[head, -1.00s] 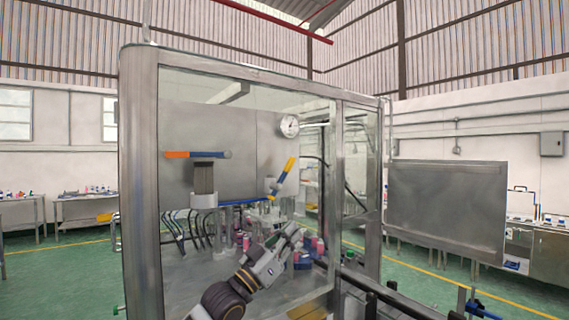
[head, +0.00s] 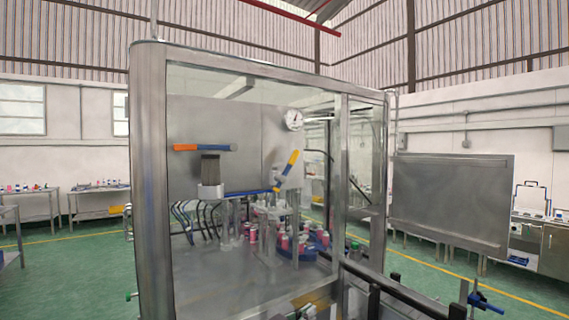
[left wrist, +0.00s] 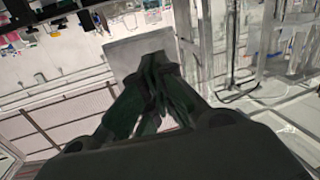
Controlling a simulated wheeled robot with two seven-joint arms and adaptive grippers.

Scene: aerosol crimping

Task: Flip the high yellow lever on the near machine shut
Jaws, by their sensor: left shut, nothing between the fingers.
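The near machine (head: 148,180) is a steel-framed cabinet with clear panels. Its yellow lever (head: 290,164) has a blue lower end and slants up to the right, beside a round gauge. An orange and blue lever (head: 203,147) lies level to its left, above a grey block. In the left wrist view my left gripper (left wrist: 158,62) is shut and empty, with its fingers together. In the head view no clear part of it shows; a small grey piece at the bottom edge cannot be told. The yellow lever cannot be made out in the wrist view. My right gripper is not in view.
Pink and white cans (head: 284,242) stand inside the machine under the levers. A steel panel (head: 450,203) stands to the right, and dark rails run out at the lower right. Work tables (head: 98,203) line the left wall. Green floor lies open at left.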

